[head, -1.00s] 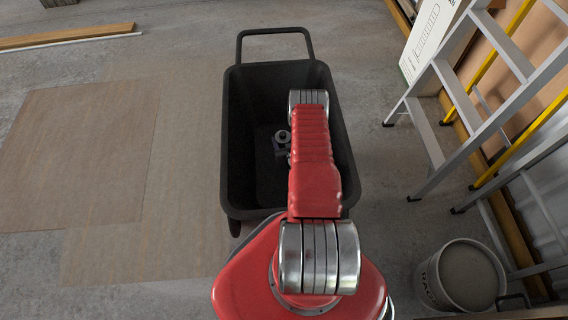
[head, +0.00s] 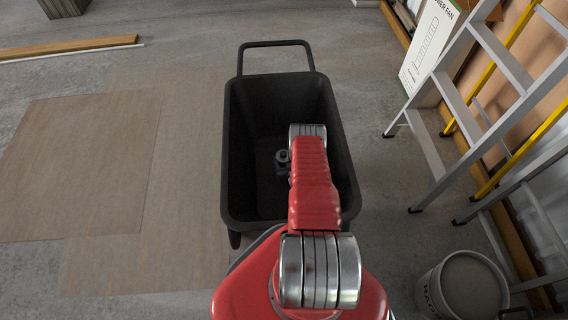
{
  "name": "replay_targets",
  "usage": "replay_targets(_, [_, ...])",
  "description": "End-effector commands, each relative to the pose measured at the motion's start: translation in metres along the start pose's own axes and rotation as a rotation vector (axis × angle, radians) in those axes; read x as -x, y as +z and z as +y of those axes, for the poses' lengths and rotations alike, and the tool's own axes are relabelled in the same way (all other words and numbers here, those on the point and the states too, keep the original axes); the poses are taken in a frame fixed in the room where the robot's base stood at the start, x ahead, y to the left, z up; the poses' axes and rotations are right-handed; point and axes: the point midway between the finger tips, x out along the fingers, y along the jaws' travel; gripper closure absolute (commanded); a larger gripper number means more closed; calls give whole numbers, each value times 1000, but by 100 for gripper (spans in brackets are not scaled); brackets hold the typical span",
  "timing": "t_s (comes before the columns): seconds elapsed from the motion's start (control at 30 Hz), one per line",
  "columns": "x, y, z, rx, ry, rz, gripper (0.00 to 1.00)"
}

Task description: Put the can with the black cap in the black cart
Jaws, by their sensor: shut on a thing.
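The black cart (head: 232,150) stands upright straight ahead in the head view, with its handle at the far side. My arm reaches over its near rim, and the arm's end is above the open tub. My gripper (head: 283,162) shows only as small grey parts left of the red arm link, over the tub. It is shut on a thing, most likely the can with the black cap. The arm hides that thing, and I cannot make out a can or its cap. The part of the tub floor that shows looks bare.
A ladder (head: 440,110) leans on the right, near a tall white box (head: 432,45). A round bucket (head: 468,288) stands at the lower right. Flat brown sheets (head: 80,165) lie on the floor at left, and planks (head: 70,47) lie farther back.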

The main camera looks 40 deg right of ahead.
Motion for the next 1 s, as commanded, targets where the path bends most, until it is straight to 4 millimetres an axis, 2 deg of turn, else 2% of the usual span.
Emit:
replay_targets(0.4, [-12, 30, 0, 0, 1, 1, 81])
replay_targets(0.87, [-15, 35, 0, 0, 1, 1, 81])
replay_targets(0.9, [-14, 36, 0, 0, 0, 0, 43])
replay_targets(1.0, [-14, 36, 0, 0, 0, 0, 36])
